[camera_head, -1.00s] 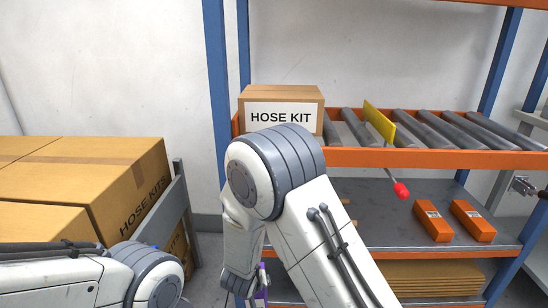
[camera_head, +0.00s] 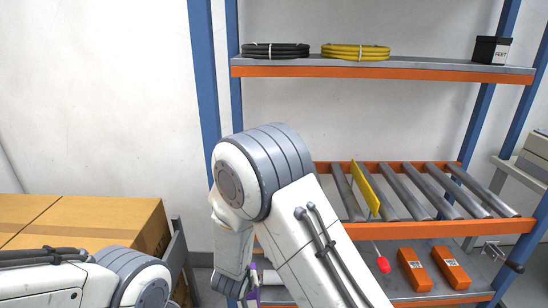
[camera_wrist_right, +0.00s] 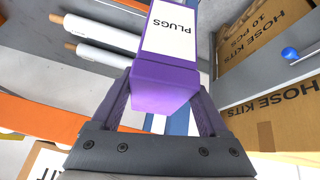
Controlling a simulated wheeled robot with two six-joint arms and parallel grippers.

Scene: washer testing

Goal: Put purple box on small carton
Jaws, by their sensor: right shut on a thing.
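The purple box (camera_wrist_right: 166,75), with a white label reading PLUGS, is between the two fingers of my right gripper (camera_wrist_right: 160,98) in the right wrist view. The gripper is shut on it. In the head view only a sliver of purple (camera_head: 254,284) shows near the bottom, beside the right gripper (camera_head: 244,290). The small HOSE KIT carton is hidden in the head view, behind my raised right arm. A white label with partial lettering (camera_wrist_right: 42,162) shows at the bottom left of the wrist view, possibly the carton's. My left gripper is out of view.
The roller shelf (camera_head: 440,232) holds a yellow divider (camera_head: 364,189); two orange boxes (camera_head: 415,270) lie below. Black (camera_head: 275,50) and yellow (camera_head: 355,51) hose coils and a black box (camera_head: 491,50) sit on the top shelf. Large cartons (camera_head: 90,218) stand at the left.

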